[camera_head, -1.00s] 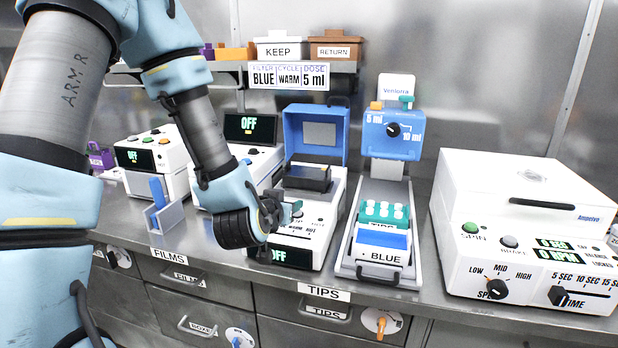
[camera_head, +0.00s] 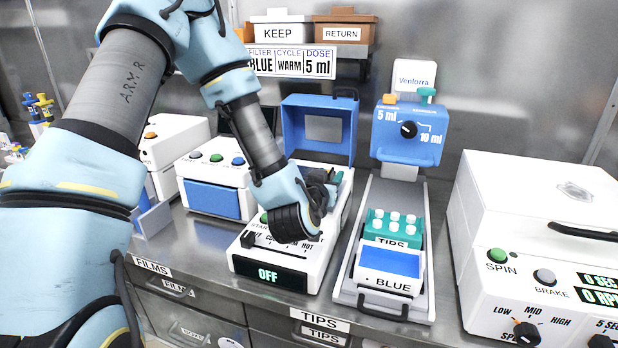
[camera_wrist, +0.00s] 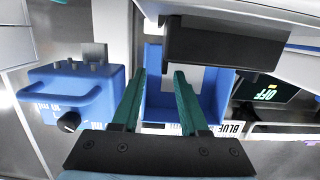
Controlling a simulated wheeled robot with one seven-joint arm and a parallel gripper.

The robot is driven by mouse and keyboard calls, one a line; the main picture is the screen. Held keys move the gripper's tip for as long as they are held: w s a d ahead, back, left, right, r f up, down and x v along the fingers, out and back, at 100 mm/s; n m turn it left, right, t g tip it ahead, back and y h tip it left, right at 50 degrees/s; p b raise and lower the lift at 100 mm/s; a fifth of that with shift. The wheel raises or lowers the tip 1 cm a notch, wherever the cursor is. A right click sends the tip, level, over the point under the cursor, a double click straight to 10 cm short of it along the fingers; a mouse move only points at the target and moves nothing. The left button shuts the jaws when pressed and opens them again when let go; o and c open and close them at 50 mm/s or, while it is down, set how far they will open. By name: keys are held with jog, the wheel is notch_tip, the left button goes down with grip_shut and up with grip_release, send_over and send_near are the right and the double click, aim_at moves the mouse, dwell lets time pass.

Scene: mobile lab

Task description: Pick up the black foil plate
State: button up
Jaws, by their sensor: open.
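The black foil plate (camera_wrist: 225,48) shows in the wrist view as a dark block at the upper right. It sits on the white heater unit (camera_head: 262,248) with the raised blue lid (camera_head: 290,125). In the head view my gripper (camera_head: 332,182) is over the top of this unit and hides most or all of the plate. In the wrist view the teal fingers of my gripper (camera_wrist: 160,72) are apart with nothing between them. The plate's left end lies just past the right fingertip. I cannot tell whether they touch.
A dispenser with a blue head (camera_head: 408,135) and a teal tip rack (camera_head: 392,222) stands close on the right, with a blue tray (camera_head: 390,262) in front. A white centrifuge (camera_head: 540,220) is further right. A white unit (camera_head: 215,175) stands left.

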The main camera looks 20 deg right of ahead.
jog(key=shift+p+x, duration=1.45)
jog(key=shift+x, duration=2.15)
jog(key=shift+w+a+f, duration=0.15)
jog(key=shift+a, duration=0.05)
grip_shut()
